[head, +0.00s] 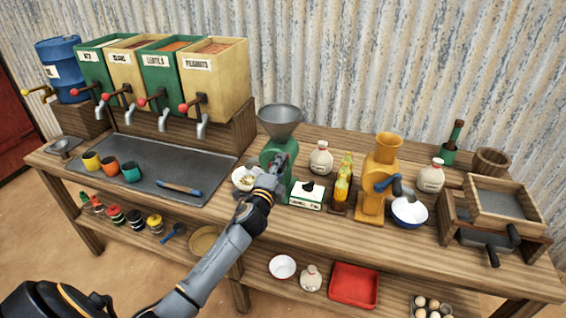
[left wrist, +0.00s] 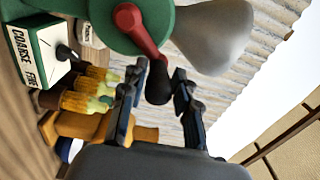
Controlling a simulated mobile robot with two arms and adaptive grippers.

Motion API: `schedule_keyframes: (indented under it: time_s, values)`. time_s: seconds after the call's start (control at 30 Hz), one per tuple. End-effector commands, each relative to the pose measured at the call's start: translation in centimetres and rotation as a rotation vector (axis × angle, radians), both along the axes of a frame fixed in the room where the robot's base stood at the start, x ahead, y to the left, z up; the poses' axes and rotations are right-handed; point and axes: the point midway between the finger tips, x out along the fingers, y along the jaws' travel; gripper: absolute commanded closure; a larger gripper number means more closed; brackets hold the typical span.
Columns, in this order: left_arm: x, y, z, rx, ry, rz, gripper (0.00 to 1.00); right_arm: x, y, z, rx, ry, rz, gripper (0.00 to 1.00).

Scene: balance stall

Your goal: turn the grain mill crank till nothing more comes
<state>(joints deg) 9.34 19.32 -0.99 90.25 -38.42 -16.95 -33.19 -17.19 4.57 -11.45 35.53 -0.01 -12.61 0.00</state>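The green grain mill (head: 270,156) with its grey funnel hopper (head: 280,116) stands at the middle of the counter. In the left wrist view its red crank (left wrist: 139,32) ends in a black handle (left wrist: 158,86). My left gripper (head: 278,164) is at the crank side of the mill. A small white bowl (head: 238,180) with pale contents stands beside the mill, partly behind my gripper. The hopper's bottom is hidden. My right gripper is out of view.
A COARSE/FINE box (head: 306,199), bottles (head: 342,186) and a yellow mill (head: 373,190) stand close to the right. A metal tray (head: 150,165) with cups lies left. Labelled dispensers (head: 215,80) stand behind it. A corrugated wall is at the back.

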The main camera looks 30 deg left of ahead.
Motion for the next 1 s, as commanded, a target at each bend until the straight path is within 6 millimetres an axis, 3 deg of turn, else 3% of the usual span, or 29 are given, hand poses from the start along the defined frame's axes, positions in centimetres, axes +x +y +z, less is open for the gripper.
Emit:
schedule_keyframes:
  time_s: [0.03,0.07,0.43,1.0]
  values:
    - [0.0,0.0,0.0,0.0,0.0,0.0,0.54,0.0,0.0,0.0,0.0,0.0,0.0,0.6]
    - [0.0,0.1,0.0,0.0,0.0,0.001,0.47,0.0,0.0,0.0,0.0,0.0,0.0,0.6]
    - [-0.4,0.0,-0.1,-0.001,0.003,0.002,0.47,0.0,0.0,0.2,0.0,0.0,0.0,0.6]
    - [-5.9,-1.3,-0.1,-0.001,0.003,0.002,0.47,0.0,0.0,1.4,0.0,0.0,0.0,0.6]
